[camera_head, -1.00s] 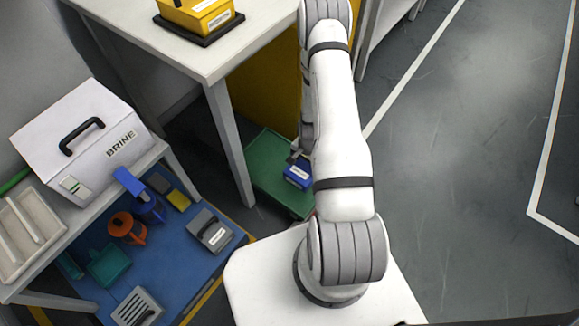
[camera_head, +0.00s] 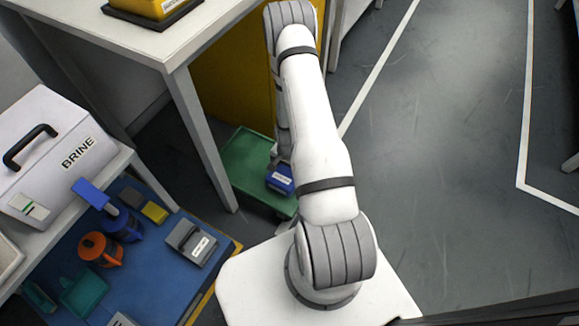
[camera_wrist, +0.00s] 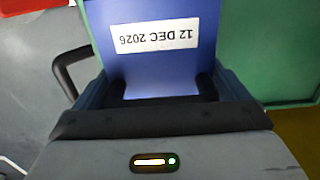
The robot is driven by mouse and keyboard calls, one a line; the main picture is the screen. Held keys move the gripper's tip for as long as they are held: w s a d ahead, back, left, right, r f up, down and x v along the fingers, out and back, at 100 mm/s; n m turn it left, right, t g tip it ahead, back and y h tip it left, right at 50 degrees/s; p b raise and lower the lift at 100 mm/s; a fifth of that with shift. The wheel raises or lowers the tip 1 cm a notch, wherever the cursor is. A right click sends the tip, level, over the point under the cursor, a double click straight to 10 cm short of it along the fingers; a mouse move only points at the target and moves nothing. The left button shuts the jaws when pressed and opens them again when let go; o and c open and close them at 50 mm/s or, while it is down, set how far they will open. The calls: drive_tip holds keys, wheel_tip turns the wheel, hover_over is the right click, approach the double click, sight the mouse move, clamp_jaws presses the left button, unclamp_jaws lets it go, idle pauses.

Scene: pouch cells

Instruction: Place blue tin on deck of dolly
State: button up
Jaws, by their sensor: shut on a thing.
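The blue tin (camera_head: 281,179) has a white label and shows beside my arm in the head view, over the green deck of the dolly (camera_head: 250,160). In the wrist view the blue tin (camera_wrist: 152,70) fills the upper middle, its label reading 12 DEC 2026 upside down. My gripper (camera_wrist: 160,95) is shut on the tin, with dark fingers on both sides of it. The green dolly deck (camera_wrist: 280,50) shows to the right of the tin in the wrist view. My arm hides part of the dolly, and I cannot tell whether the tin touches the deck.
A white table (camera_head: 170,45) stands above and left of the dolly, its leg close to the deck. A low shelf with a blue mat (camera_head: 150,270) holds several items at lower left. A white BRINE case (camera_head: 55,150) is at left. Open floor (camera_head: 440,150) lies to the right.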

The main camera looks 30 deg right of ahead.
drive_tip(key=shift+f+b, duration=0.7)
drive_tip(key=shift+f, duration=0.35)
drive_tip(key=shift+f, duration=0.1)
drive_tip(key=o, duration=1.5)
